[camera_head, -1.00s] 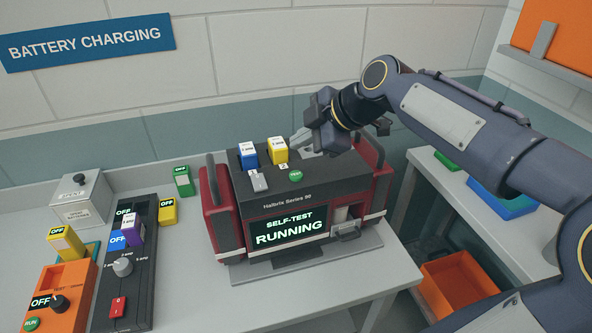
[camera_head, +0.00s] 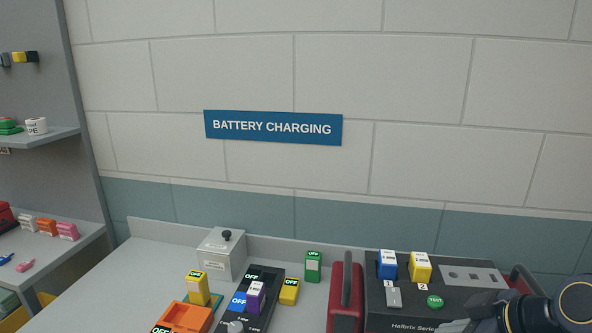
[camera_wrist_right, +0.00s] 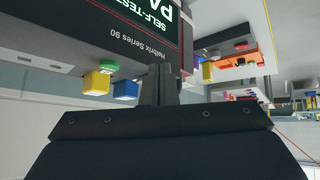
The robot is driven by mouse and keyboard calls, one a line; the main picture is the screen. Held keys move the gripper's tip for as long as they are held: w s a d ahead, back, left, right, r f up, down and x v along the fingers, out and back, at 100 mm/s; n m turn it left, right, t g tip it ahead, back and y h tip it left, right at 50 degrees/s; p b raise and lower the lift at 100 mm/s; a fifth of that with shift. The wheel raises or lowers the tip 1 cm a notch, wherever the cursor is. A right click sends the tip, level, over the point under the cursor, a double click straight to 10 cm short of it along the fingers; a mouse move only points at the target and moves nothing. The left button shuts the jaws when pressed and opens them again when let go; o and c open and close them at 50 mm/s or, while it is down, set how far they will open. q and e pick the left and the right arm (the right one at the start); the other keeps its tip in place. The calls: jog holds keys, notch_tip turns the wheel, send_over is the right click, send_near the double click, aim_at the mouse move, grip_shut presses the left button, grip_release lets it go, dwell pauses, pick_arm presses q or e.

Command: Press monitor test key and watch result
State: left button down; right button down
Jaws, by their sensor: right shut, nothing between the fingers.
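The monitor (camera_head: 466,296), a dark case with red ends, stands at the lower right in the head view. Its green TEST key (camera_head: 435,301) is on top, beside a grey key (camera_head: 394,296) and in front of blue (camera_head: 387,265) and yellow (camera_head: 420,267) batteries. The head view cuts off its screen. In the right wrist view the picture is inverted, and the screen (camera_wrist_right: 169,22) reads "SELF-TEST PA", the rest cut off. The green key (camera_wrist_right: 109,66) shows there too. My right gripper (camera_wrist_right: 158,86) is shut and empty, apart from the key. My left gripper is out of view.
Left of the monitor are a black charger (camera_head: 265,278) with a purple battery, an orange unit (camera_head: 187,316), a grey box (camera_head: 221,253), and a green battery (camera_head: 313,266). A shelf (camera_head: 40,141) is at far left. The bench's left part is bare.

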jog(key=s+a+f+m+g, duration=0.1)
jog(key=s+a+f+m, duration=0.3)
jog(key=s+f+m, duration=0.5)
jog(key=s+f, duration=0.1)
jog(key=s, duration=0.2)
jog(key=shift+a+f+m+g+h, duration=0.25)
jog(key=shift+a+m+g+h, duration=0.05)
dwell(2.5)
